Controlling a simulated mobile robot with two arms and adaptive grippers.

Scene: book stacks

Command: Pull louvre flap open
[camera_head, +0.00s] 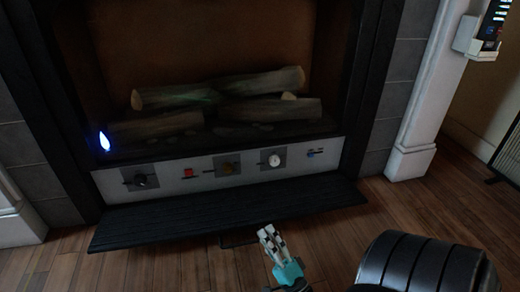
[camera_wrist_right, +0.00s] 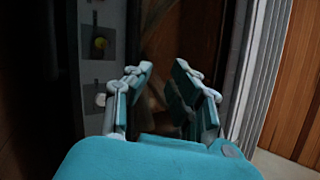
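The louvre flap (camera_head: 225,212) is a long black ribbed board at the foot of the fireplace. It sticks out flat below the light control panel (camera_head: 211,188), whose knobs and switches are exposed. A small dark handle (camera_head: 238,240) shows under its front edge. My right gripper (camera_head: 268,236) is just in front of the flap's front edge, right of the handle. In the right wrist view its two teal and grey fingers (camera_wrist_right: 162,84) stand apart with nothing seen held between them. Contact with the flap cannot be told. My left gripper is not in view.
Above the panel is the firebox with logs (camera_head: 225,98) and a small blue-white light (camera_head: 104,141). A white pillar (camera_head: 425,110) stands at the right, with a wall device (camera_head: 484,35) above. Wooden floor (camera_head: 150,260) is clear in front of the flap.

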